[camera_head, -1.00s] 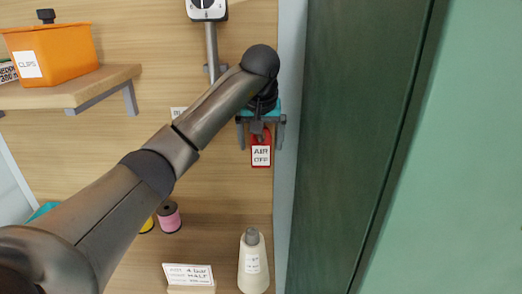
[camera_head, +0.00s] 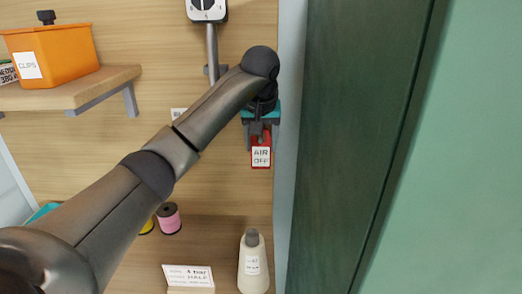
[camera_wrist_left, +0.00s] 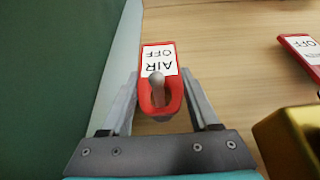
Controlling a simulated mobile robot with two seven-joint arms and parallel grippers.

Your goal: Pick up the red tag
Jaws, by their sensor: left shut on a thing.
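The red tag (camera_head: 261,164) has a white label reading "AIR OFF" and hangs upright in front of the wooden back panel. In the left wrist view the tag (camera_wrist_left: 144,83) shows upside down, with a grey round-ended peg in front of its hole. My left gripper (camera_head: 261,141) is shut on the red tag. In the left wrist view the fingers of the gripper (camera_wrist_left: 160,80) touch its two sides. The tag's upper part is partly hidden by the gripper in the head view. My right gripper is not in view.
A second red tag (camera_wrist_left: 302,55) and a gold-coloured block (camera_wrist_left: 290,140) are at the right of the wrist view. A green panel (camera_head: 350,150) stands close to the right. Below are a cream bottle (camera_head: 253,268) and a pink spool (camera_head: 169,218). An orange bin (camera_head: 70,55) sits on a shelf.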

